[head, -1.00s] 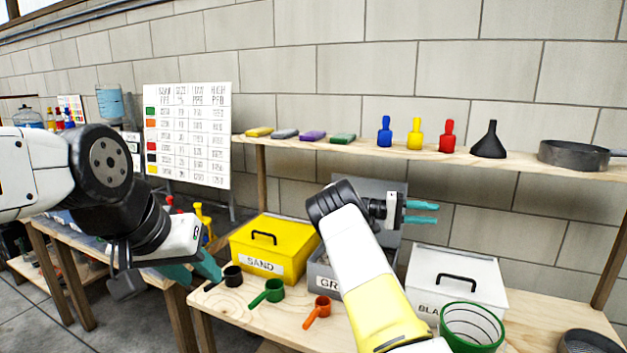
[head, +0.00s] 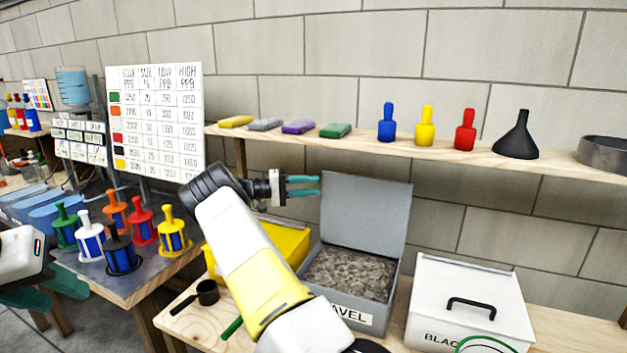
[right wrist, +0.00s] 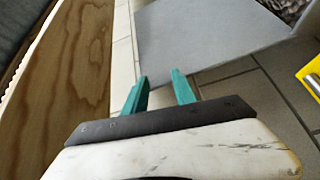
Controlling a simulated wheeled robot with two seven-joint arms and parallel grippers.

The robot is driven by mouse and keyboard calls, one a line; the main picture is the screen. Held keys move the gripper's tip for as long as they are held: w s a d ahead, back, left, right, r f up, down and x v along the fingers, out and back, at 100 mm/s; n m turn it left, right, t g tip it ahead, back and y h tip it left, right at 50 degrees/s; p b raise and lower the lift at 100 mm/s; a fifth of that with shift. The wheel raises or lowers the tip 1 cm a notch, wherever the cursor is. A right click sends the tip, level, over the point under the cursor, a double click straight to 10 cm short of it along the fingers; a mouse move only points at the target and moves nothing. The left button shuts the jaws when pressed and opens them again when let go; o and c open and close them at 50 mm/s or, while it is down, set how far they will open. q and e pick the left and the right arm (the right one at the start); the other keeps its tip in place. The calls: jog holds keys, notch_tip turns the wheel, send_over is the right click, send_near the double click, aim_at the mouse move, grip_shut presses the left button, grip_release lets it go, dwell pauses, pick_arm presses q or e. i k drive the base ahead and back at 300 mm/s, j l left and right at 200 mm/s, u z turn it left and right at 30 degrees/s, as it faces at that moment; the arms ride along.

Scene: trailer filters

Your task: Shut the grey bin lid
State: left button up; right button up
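The grey bin (head: 345,285) labelled "GRAVEL" stands on the wooden bench with grey gravel inside. Its grey lid (head: 367,212) stands upright, open, at the back of the bin. My right gripper (head: 305,186) is up beside the lid's left edge, its teal fingers parted and empty, pointing right. In the right wrist view the fingers (right wrist: 160,92) are apart, with the lid's flat face (right wrist: 205,35) just beyond them and some gravel at the top right. My left gripper (head: 45,290) is at the lower left edge, partly cut off; its finger opening is not clear.
The yellow bin (head: 285,243) stands left of the grey bin, partly behind my right arm. A closed white bin (head: 472,300) stands to the right. A shelf (head: 350,144) with blocks, bottles and a funnel (head: 518,138) runs above. Several filters stand on the left table (head: 140,285).

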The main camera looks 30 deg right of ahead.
aim_at(370, 214)
jog(key=i+j+z, duration=0.8)
jog(key=j, duration=0.2)
jog(key=j+z, duration=0.25)
jog(key=j, duration=0.15)
jog(key=i, duration=0.05)
